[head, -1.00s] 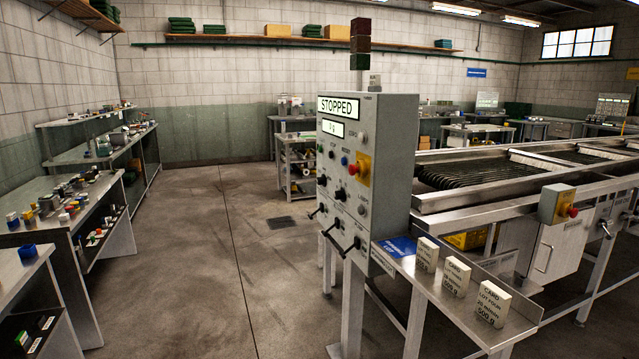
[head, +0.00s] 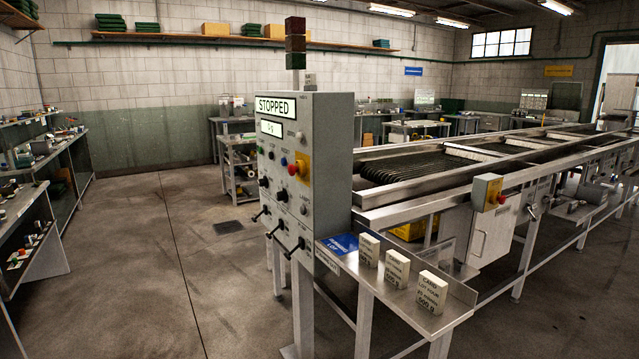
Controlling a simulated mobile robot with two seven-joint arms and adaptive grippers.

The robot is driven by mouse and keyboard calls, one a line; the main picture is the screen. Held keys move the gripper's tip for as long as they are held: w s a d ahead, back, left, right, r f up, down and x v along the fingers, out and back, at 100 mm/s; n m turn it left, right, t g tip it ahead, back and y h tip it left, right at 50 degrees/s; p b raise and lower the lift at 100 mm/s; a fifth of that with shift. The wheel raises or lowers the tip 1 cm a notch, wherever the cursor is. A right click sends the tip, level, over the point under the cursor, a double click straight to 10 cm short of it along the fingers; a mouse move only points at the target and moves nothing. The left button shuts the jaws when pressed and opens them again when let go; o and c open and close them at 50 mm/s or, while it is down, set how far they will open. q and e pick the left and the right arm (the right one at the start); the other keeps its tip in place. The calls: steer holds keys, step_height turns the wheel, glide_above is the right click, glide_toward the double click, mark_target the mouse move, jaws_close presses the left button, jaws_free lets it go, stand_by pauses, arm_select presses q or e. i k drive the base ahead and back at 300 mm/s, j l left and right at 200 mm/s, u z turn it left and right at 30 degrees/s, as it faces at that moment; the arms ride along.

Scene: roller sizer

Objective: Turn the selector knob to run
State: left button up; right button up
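The grey control panel (head: 328,150) stands on posts left of centre in the head view, seen at an angle. Its upper display (head: 275,106) reads STOPPED, and a smaller display (head: 271,128) sits below it. Black knobs (head: 282,196) and small buttons are on its face, with a red mushroom button (head: 293,169) on a yellow plate. Black-tipped levers (head: 296,247) stick out lower down. I cannot tell which knob is the selector or where it points. Neither of my grippers is in view.
The roller machine (head: 420,165) runs off to the right, with a second red stop button (head: 502,199). Benches line the left wall. The floor (head: 170,250) left of the panel is clear.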

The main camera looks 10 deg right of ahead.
mark_target(264, 182)
steer(key=i+j+z, duration=0.1)
steer(key=z, duration=0.25)
steer(key=i+j+z, duration=0.2)
steer(key=z, duration=0.2)
steer(key=i+j+z, duration=0.2)
steer(key=z, duration=0.15)
steer(key=i+j+z, duration=0.15)
steer(key=j, duration=0.15)
steer(key=i+j+z, duration=0.15)
steer(key=j, duration=0.2)
steer(key=j+z, duration=0.1)
steer(key=j, duration=0.2)
steer(key=i, duration=0.05)
